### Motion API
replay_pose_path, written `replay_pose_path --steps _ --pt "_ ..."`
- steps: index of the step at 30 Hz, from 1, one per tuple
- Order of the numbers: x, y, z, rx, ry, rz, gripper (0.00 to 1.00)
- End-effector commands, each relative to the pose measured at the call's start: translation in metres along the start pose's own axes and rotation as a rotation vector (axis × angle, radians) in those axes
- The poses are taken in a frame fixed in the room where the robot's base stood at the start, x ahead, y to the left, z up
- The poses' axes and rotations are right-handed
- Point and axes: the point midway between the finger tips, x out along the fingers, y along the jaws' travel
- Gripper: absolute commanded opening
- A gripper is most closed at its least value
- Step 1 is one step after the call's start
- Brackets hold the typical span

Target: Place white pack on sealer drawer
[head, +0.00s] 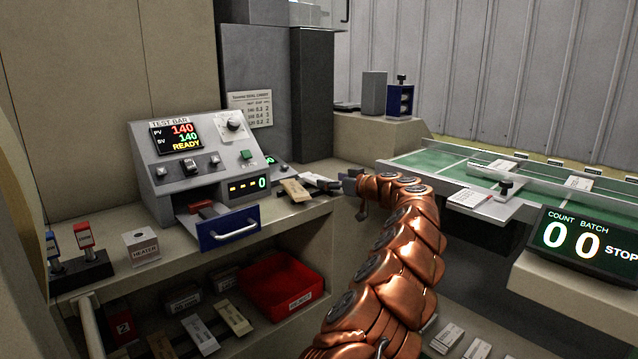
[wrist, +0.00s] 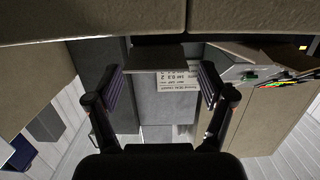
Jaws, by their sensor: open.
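The sealer (head: 195,160) stands on the left counter with its display reading READY. Its drawer (head: 228,230), with a blue front and a silver handle, is pulled out, and a red piece (head: 201,206) shows above its tray. A pale tan pack (head: 295,190) lies on the counter right of the sealer. A white pack (head: 200,334) lies on the shelf below, next to a cream pack (head: 233,319). My gripper (head: 338,184) is right of the tan pack, near the counter's right end. The wrist view shows my gripper (wrist: 161,85) open, with nothing between its fingers.
A red bin (head: 280,287) sits on the lower shelf. A green conveyor (head: 450,170) and a counter display (head: 585,243) are at right. A notice (wrist: 176,80) hangs behind.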

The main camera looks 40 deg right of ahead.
Motion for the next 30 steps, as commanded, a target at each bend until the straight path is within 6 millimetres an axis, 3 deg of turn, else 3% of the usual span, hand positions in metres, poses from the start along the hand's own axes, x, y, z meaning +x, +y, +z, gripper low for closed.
replay_pose_path --steps 19,30 --pt "0.045 0.003 0.008 0.000 -0.003 0.000 0.81" --pt "0.052 0.003 0.007 0.000 0.000 -0.001 0.81"
